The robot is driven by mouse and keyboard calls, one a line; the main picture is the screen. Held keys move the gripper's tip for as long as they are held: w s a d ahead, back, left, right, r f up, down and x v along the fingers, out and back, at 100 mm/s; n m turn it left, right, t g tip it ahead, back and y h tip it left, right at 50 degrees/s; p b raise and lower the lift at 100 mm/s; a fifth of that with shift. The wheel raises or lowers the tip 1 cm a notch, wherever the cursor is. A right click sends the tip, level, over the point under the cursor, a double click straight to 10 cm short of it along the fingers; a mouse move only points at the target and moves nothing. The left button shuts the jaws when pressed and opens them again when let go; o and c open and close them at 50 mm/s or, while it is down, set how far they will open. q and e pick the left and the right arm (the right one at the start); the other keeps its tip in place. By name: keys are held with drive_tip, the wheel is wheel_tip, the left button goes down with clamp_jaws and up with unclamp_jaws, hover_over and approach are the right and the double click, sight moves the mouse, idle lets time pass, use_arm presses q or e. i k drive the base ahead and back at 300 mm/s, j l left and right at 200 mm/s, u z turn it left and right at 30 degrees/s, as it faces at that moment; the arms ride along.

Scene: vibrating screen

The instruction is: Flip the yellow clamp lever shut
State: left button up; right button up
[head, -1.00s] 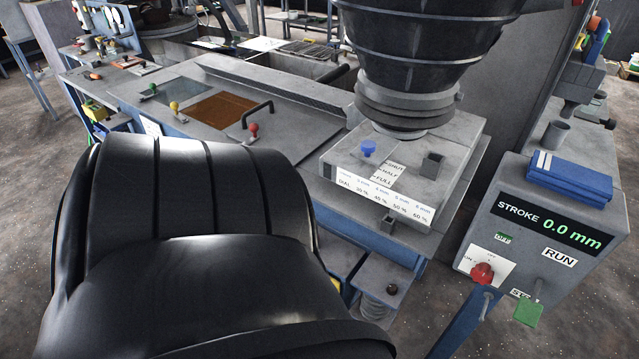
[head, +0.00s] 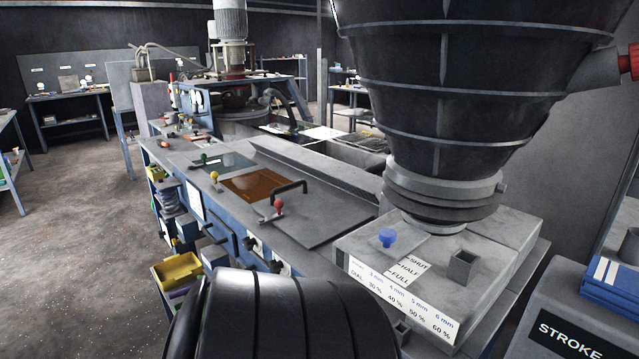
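The yellow clamp lever (head: 214,177) is a small lever with a yellow ball knob, at the near left edge of the blue-sided screen bench, beside the brown screen panel. It is too small to tell surely whether it is open or shut. A green-knobbed lever (head: 204,158) stands farther back, and a red-knobbed lever (head: 278,206) stands nearer, by the grey cover. Neither gripper is in view. A large black ribbed part, which seems to be mine, fills the bottom middle and hides the bench's near lower side. Nothing of mine is seen touching the levers.
A black hopper (head: 450,90) hangs over a grey feed box (head: 500,240) with a blue knob (head: 387,237) at right. A control box (head: 570,300) stands at lower right. A yellow bin (head: 177,270) sits low beside the bench. The floor at left is clear.

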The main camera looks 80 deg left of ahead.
sight(214, 174)
drive_tip(key=i+u, duration=0.1)
drive_tip(key=u, duration=1.1)
